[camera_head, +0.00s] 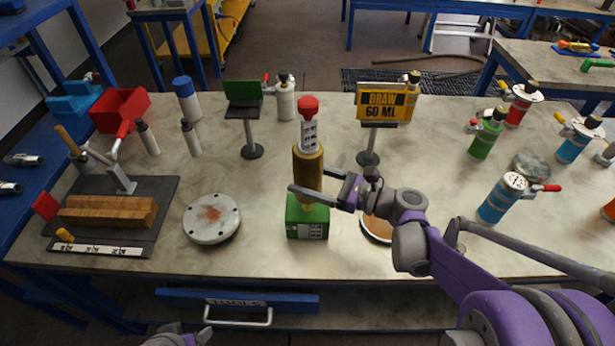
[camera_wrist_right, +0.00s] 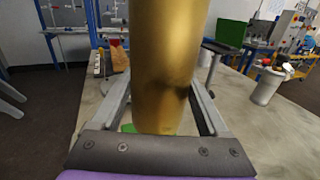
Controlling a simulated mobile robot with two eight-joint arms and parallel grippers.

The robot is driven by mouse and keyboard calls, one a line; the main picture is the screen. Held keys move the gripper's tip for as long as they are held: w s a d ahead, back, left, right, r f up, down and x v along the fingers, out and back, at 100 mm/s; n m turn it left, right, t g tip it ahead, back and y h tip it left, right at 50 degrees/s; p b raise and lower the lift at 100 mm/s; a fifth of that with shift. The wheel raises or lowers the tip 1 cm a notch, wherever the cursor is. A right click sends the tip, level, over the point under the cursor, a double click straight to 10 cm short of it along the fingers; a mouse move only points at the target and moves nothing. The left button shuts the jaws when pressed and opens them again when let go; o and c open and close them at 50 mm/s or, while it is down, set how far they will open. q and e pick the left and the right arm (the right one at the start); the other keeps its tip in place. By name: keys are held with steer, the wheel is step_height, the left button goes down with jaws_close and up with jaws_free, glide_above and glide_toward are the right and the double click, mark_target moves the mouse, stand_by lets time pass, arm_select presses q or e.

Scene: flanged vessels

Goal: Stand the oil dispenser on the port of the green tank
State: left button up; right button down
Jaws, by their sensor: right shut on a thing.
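The oil dispenser appears to be the upright brass cylinder (camera_head: 308,170) with a grey marked upper part and a red cap. It stands at the middle of the table, directly above a green box (camera_head: 307,222); I cannot tell whether they touch. My right gripper (camera_head: 308,192) is shut around the lower brass body. In the right wrist view the brass body (camera_wrist_right: 168,65) fills the space between the fingers. The green tank (camera_head: 486,138) is a green cylinder with a fitting on top, upright at the right. Only a bit of my left arm shows at the bottom edge.
A round flanged plate (camera_head: 212,218) lies left of the green box. A yellow sign (camera_head: 384,102) stands behind. A blue tank (camera_head: 501,200) and a red tank (camera_head: 519,104) stand near the green tank. A wooden block (camera_head: 108,212) and red bin (camera_head: 120,109) are at left.

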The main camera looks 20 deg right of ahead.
steer(key=shift+f+b, duration=1.55)
steer(key=shift+f, duration=0.55)
steer(key=shift+f, duration=0.35)
jaws_free()
steer(key=v, duration=0.9)
steer(key=v, duration=1)
steer(key=shift+s+d, duration=0.25)
steer(key=shift+s, duration=0.05)
